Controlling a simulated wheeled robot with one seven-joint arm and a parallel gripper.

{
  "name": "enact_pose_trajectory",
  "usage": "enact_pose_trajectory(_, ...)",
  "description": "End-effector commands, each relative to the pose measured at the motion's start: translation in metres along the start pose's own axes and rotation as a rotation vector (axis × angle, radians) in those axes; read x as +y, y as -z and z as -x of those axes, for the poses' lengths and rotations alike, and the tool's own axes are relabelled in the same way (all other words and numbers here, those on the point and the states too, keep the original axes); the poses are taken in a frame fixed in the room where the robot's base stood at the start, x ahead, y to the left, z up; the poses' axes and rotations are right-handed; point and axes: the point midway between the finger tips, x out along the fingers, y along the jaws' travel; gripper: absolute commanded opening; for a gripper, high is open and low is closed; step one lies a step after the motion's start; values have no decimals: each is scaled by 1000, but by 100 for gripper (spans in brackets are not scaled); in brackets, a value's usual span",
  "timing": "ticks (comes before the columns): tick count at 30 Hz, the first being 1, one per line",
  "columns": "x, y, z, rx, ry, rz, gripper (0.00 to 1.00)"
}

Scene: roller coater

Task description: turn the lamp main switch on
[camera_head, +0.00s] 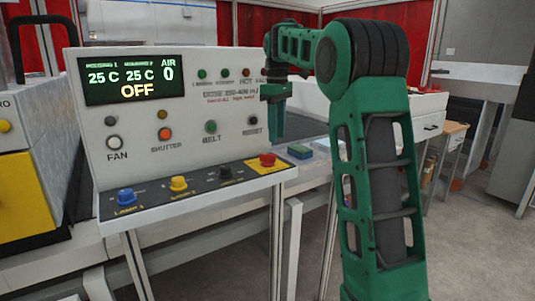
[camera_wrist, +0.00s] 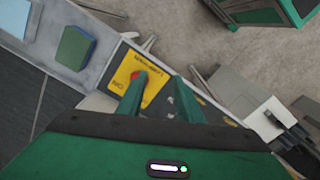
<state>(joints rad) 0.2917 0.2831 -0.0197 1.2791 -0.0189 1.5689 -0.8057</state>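A red knob (camera_head: 267,159) on a yellow plate (camera_head: 281,166) sits at the right end of the black switch strip on the control panel. It also shows in the wrist view as a red knob (camera_wrist: 139,76) on a yellow plate (camera_wrist: 124,72) with "ON" printed on it; the rest of the lettering is too blurred to read. My gripper (camera_head: 277,136) points down above and slightly behind the knob. In the wrist view my gripper (camera_wrist: 158,80) has its fingers apart with nothing between them; the left fingertip overlaps the knob in the picture. Contact cannot be told.
A blue knob (camera_head: 125,196), a yellow knob (camera_head: 178,183) and a black knob (camera_head: 225,172) line the strip to the left. The upright panel with its display (camera_head: 132,79) reading "OFF" stands behind. A green-blue block (camera_head: 300,151) lies on the surface to the right.

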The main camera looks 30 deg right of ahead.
Motion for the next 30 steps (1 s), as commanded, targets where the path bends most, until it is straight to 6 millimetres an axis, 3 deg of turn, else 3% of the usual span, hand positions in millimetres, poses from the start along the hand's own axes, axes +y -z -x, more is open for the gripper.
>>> enact_pose_trajectory(1,13,16,2,1,1,57,33)
enact_pose_trajectory(6,37,46,8,6,2,218,33)
enact_pose_trajectory(16,50,59,1,8,5,309,33)
enact_pose_trajectory(30,48,58,-74,6,6,306,33)
